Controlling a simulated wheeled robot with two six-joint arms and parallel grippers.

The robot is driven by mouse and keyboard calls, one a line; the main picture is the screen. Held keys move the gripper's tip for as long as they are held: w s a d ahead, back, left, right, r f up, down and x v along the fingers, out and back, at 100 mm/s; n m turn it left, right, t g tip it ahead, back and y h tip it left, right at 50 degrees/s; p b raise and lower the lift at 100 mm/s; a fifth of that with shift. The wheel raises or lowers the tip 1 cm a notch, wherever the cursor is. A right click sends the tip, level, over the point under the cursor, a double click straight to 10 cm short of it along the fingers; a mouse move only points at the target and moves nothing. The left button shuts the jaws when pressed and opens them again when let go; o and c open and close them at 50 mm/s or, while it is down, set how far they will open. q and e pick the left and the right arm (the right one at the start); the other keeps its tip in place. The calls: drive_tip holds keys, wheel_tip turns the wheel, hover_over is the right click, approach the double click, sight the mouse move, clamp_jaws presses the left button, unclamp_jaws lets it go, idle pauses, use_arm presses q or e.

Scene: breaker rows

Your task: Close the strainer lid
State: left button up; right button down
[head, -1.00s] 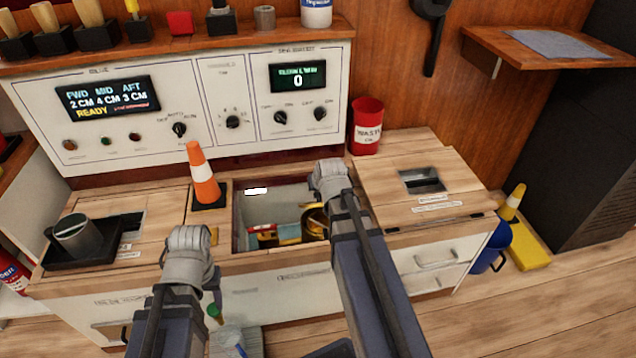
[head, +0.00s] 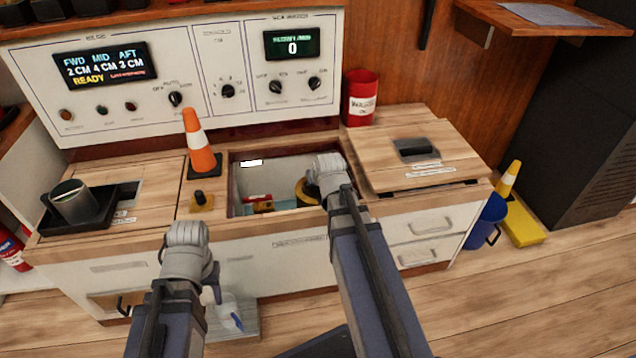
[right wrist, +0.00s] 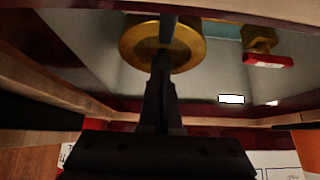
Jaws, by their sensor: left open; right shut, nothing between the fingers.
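A round brass-coloured part (right wrist: 135,45), which looks like the strainer or its lid, lies inside an open bay in the bench. In the head view it (head: 303,191) is partly hidden by my right wrist. My right gripper (right wrist: 165,45) is shut and empty, with its fingers in front of the brass part; I cannot tell whether they touch it. Whether the lid is open or how it hinges is not clear. My left gripper (head: 212,287) is open and empty in front of the bench, left of the bay.
The bay's wooden rim (head: 228,178) surrounds the right gripper. A red fitting (right wrist: 267,61) is also in the bay. An orange cone (head: 198,145) and a dark knob (head: 200,198) stand left of it. A wooden hatch (head: 375,160) lies to the right. A spray bottle (head: 230,312) stands low in front.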

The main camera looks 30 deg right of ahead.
drive_tip(key=shift+s+a+f, duration=0.15)
drive_tip(key=shift+s+f, duration=0.3)
drive_tip(key=shift+s, duration=0.05)
drive_tip(key=shift+s+a+f+b, duration=0.1)
drive_tip(key=shift+b, duration=0.25)
drive_tip(key=shift+p+v, duration=0.8)
drive_tip(key=shift+p, duration=0.1)
drive_tip(key=p+v, duration=0.1)
drive_tip(key=v, duration=0.1)
drive_tip(key=p+v, duration=0.2)
drive_tip(key=w+p+v, duration=0.1)
drive_tip(key=p+v, duration=0.1)
drive_tip(key=shift+s+r, duration=0.15)
drive_tip(key=shift+r, duration=0.4)
